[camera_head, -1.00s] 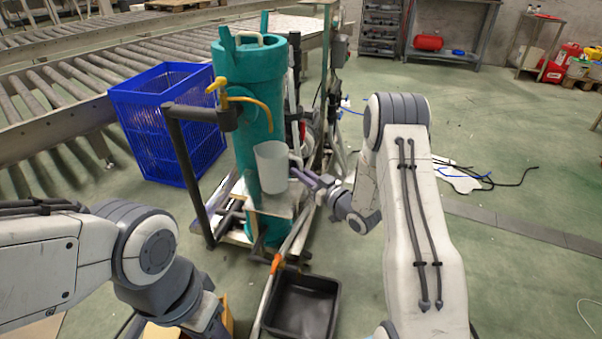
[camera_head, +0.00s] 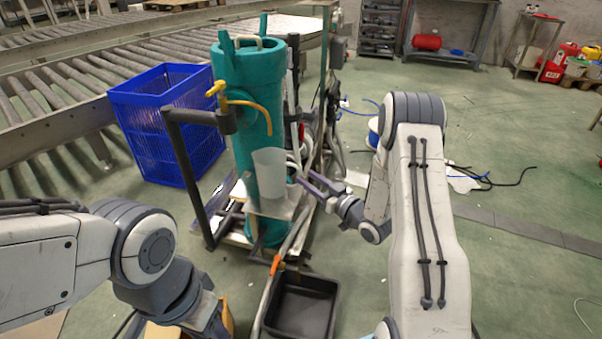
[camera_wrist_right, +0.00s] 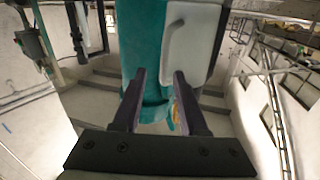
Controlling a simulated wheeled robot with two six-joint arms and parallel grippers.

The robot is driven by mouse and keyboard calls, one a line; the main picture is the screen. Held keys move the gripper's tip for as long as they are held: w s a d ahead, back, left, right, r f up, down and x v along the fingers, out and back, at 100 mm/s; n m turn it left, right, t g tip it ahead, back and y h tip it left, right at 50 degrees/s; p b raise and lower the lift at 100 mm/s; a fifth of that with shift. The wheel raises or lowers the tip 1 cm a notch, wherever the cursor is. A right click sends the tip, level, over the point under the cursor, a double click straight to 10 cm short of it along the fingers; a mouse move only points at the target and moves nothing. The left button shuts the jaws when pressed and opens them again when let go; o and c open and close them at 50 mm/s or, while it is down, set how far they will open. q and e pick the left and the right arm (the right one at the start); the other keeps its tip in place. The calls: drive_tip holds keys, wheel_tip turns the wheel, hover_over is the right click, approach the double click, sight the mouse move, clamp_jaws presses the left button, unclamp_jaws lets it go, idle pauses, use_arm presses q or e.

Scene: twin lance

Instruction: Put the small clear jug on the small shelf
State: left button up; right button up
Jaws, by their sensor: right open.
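The small clear jug (camera_head: 269,172) stands upright on the small shelf (camera_head: 284,205), in front of the teal column. My right gripper (camera_head: 306,184) is open just right of the jug, its fingers pointing at it and apart from it. In the right wrist view the jug (camera_wrist_right: 208,30) shows beyond the fingertips, with its handle facing my open right gripper (camera_wrist_right: 160,82). Nothing is between the fingers. My left arm comes in at the lower left, but its gripper is not in view.
The teal column (camera_head: 252,80) with a yellow hose (camera_head: 258,106) rises behind the jug. A dark upright post (camera_head: 188,165) and a blue crate (camera_head: 150,125) stand to the left. A black bin (camera_head: 301,308) lies below the shelf. The floor to the right is mostly open.

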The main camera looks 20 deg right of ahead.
drive_tip(key=v, duration=0.8)
drive_tip(key=w+a+n+g, duration=0.1)
drive_tip(key=a+g, duration=0.1)
drive_tip(key=a, duration=0.1)
drive_tip(key=w+a+n+g+h, duration=0.1)
drive_tip(key=a+g, duration=0.1)
drive_tip(key=a, duration=0.1)
drive_tip(key=w+a+n+g+h, duration=0.1)
drive_tip(key=a+g, duration=0.1)
drive_tip(key=a, duration=0.2)
drive_tip(key=shift+w+r+p, duration=0.2)
drive_tip(key=shift+r+p, duration=0.1)
drive_tip(key=shift+p, duration=0.05)
drive_tip(key=s+a+r+g+h, duration=0.1)
drive_tip(key=s+a+r+g, duration=0.2)
drive_tip(key=s, duration=0.8)
drive_tip(key=s+a+r+g+h, duration=0.1)
drive_tip(key=s+a+r+g, duration=0.2)
drive_tip(key=s, duration=0.7)
drive_tip(key=s+a+r+g+h, duration=0.2)
drive_tip(key=s+a, duration=0.4)
drive_tip(key=s, duration=0.5)
drive_tip(key=r+g, duration=0.1)
drive_tip(key=g, duration=0.1)
drive_tip(key=shift+s+a+g, duration=0.15)
drive_tip(key=shift+s+g, duration=0.15)
drive_tip(key=shift+s, duration=0.05)
